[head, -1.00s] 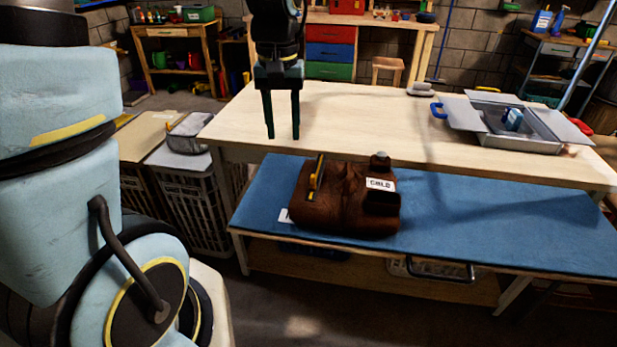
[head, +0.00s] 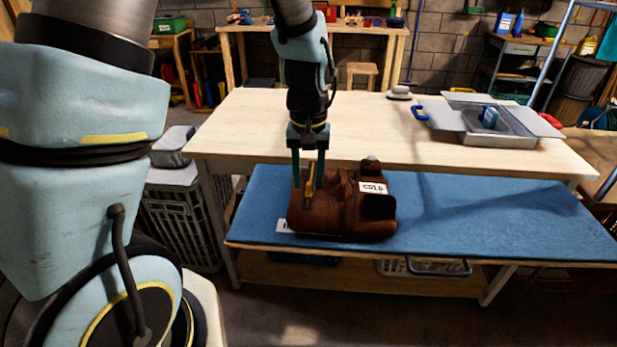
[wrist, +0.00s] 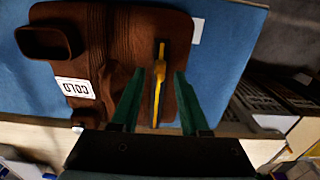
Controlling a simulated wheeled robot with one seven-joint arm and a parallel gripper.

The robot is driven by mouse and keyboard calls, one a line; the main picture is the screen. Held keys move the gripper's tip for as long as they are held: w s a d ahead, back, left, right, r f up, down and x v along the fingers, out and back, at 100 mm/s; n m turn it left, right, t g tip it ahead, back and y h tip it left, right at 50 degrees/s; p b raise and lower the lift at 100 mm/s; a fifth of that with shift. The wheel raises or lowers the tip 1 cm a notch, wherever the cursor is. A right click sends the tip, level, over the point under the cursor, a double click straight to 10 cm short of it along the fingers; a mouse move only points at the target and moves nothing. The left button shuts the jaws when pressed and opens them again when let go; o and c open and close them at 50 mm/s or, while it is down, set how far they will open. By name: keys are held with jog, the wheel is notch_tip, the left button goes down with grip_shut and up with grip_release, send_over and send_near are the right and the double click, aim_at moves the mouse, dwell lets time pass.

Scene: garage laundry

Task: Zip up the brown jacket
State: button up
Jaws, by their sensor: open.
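The brown jacket (head: 338,215) lies on the blue mat, with a white label reading "COLD" (head: 373,188) on it. A yellow zip pull on a dark track (head: 309,189) stands at the jacket's left side. In the wrist view the yellow pull (wrist: 158,76) shows between the fingers, beyond their tips. My gripper (head: 308,186) is open, pointing down over the left part of the jacket, with the fingers on either side of the pull's line. In the wrist view the green fingers (wrist: 161,74) are apart with nothing held. I cannot tell whether they touch the jacket.
The blue mat (head: 480,215) has free room right of the jacket. Behind it is a pale wooden table (head: 260,115) with a grey metal box (head: 490,125) at the right. A laundry crate (head: 180,215) stands at the left.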

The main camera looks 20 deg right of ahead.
jog(key=shift+f, duration=0.45)
grip_shut()
dwell(1.2)
